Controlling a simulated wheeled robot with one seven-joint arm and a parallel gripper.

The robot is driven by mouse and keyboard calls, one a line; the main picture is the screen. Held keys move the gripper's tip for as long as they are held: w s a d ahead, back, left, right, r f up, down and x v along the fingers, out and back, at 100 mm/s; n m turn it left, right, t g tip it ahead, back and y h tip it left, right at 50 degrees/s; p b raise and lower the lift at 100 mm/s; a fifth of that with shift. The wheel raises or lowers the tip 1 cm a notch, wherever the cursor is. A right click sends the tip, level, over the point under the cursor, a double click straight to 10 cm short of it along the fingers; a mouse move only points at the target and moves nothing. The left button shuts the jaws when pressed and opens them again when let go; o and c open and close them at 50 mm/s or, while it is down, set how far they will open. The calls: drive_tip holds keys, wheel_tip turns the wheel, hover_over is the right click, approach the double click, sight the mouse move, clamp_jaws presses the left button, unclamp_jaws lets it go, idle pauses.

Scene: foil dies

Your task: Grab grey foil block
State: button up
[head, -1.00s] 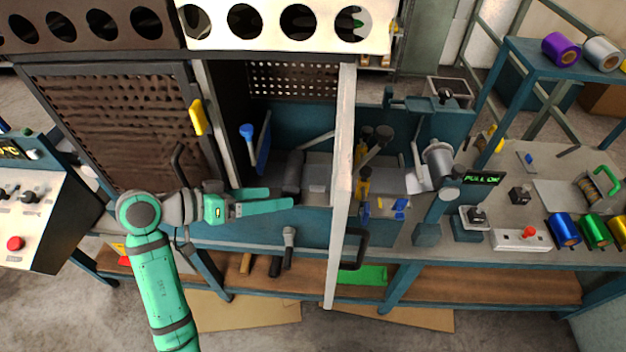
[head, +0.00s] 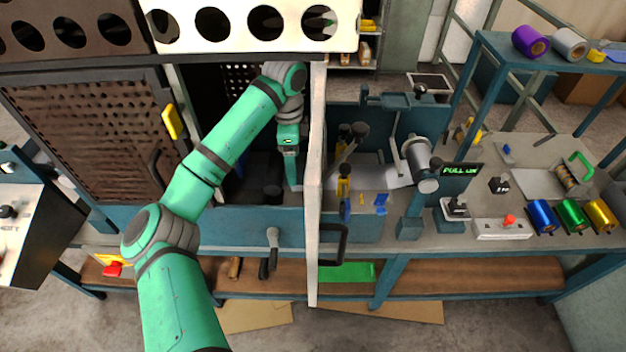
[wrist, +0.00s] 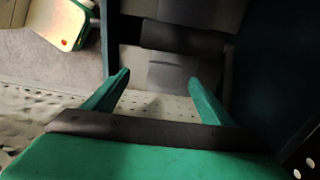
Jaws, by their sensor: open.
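My gripper (head: 291,180) is inside the open bay of the press, pointing down, just left of the pale upright post. In the wrist view my gripper (wrist: 158,77) has its two green fingers spread apart with nothing held. A plain grey block-like shape (wrist: 172,74) lies beyond and between the fingertips, below a dark roller (wrist: 184,39). I take it for the grey foil block, but its edges are dim. In the head view my arm and the post hide that spot.
The pale post (head: 316,210) stands close to the right of my gripper. A perforated dark door (head: 85,125) with a yellow handle is on the left. The bay's teal front wall (head: 250,222) runs below. Coloured foil rolls (head: 570,215) lie on the right bench.

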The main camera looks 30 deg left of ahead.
sight(299, 180)
drive_tip(key=shift+w+a+r, duration=0.2)
drive_tip(key=shift+w+a, duration=0.1)
drive_tip(key=shift+w, duration=0.05)
drive_tip(key=shift+w+f, duration=0.1)
drive_tip(key=shift+w, duration=0.05)
drive_tip(key=f, duration=0.7)
drive_tip(key=shift+w+d+f, duration=0.1)
drive_tip(key=shift+w+d, duration=0.05)
drive_tip(key=shift+d, duration=0.15)
drive_tip(key=c, duration=1.1)
